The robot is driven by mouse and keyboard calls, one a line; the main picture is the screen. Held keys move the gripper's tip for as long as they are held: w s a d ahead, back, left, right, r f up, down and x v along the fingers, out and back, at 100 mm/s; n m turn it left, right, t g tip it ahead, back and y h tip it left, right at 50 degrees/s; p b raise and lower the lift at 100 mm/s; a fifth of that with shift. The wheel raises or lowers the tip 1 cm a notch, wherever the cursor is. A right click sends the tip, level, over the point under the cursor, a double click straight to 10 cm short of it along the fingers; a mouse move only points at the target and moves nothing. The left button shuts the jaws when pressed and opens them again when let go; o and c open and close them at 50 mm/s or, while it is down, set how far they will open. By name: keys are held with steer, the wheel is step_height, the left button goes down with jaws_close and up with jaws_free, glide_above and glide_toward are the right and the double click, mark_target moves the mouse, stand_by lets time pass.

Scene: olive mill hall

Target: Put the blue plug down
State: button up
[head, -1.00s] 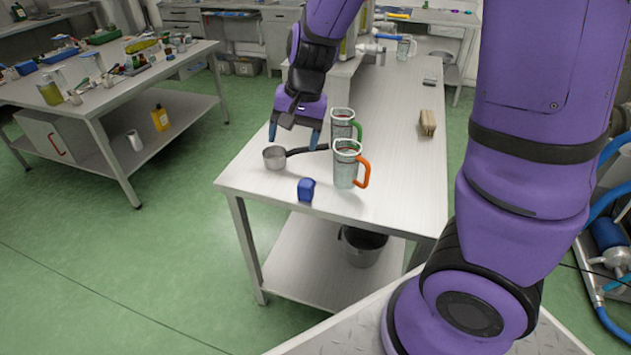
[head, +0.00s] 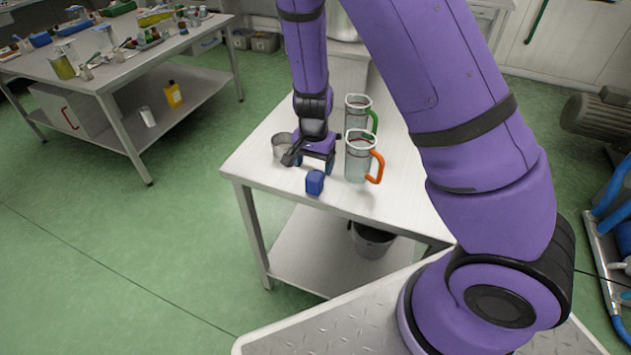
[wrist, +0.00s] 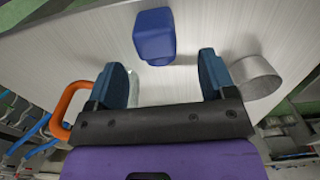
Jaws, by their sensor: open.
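The blue plug (head: 315,182) stands on the light table top near its front edge. It also shows in the wrist view (wrist: 154,37), ahead of my gripper's fingers and apart from them. My gripper (head: 315,163) is open and empty, low over the table just behind the plug. In the wrist view its two blue-grey fingertips (wrist: 165,75) are spread wide, with the plug beyond the gap between them.
A metal scoop (head: 282,147) stands close left of my gripper. A jug with an orange handle (head: 359,158) is close on the right, with a green-handled jug (head: 357,113) behind it. The table's front edge (head: 300,197) lies just before the plug.

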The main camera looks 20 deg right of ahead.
mark_target(315, 174)
steer(key=shift+s+f, duration=0.15)
steer(key=shift+f, duration=1.55)
steer(key=shift+s+f, duration=0.1)
steer(key=shift+f, duration=1.6)
steer(key=c, duration=1.1)
